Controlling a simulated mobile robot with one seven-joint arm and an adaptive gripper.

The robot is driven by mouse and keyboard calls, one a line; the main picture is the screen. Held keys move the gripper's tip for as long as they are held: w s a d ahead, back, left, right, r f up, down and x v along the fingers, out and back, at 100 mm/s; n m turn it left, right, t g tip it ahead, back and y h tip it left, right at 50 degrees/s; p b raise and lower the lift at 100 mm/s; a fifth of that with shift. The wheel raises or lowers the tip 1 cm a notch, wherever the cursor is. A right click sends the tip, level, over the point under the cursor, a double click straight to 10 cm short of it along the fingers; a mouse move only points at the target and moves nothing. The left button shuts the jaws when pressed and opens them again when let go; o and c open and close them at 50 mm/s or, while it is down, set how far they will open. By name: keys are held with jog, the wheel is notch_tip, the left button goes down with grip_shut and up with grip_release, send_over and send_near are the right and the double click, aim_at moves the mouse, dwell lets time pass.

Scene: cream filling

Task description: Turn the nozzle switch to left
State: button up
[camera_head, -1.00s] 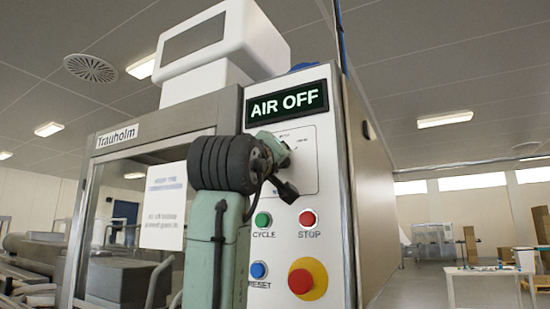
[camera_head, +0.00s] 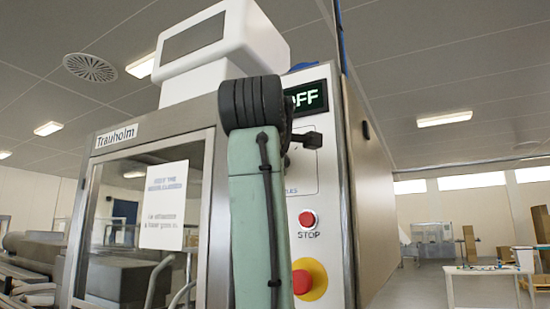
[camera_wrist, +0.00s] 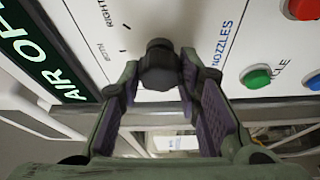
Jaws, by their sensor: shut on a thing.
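The nozzle switch (camera_wrist: 160,66) is a dark round knob on the white control panel (camera_wrist: 240,25). In the wrist view my gripper (camera_wrist: 159,78) has its two fingers on either side of the knob, shut on it. The words RIGHT, BOTH and NOZZLES are printed around it, with small tick marks. A LEFT label is not visible, and I cannot tell which mark the knob points at.
The lit display (camera_head: 311,97) sits above the switch, partly covered by my arm; in the wrist view it reads AIR OF. The red STOP button (camera_head: 307,219) and the red emergency button (camera_head: 302,282) on yellow are below. A green button (camera_wrist: 256,77) is near the gripper.

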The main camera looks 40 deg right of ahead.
jog(key=shift+n, duration=0.5)
jog(key=o, duration=1.1)
jog(key=shift+o, duration=0.2)
jog(key=v, duration=1.2)
jog(key=shift+r, duration=0.25)
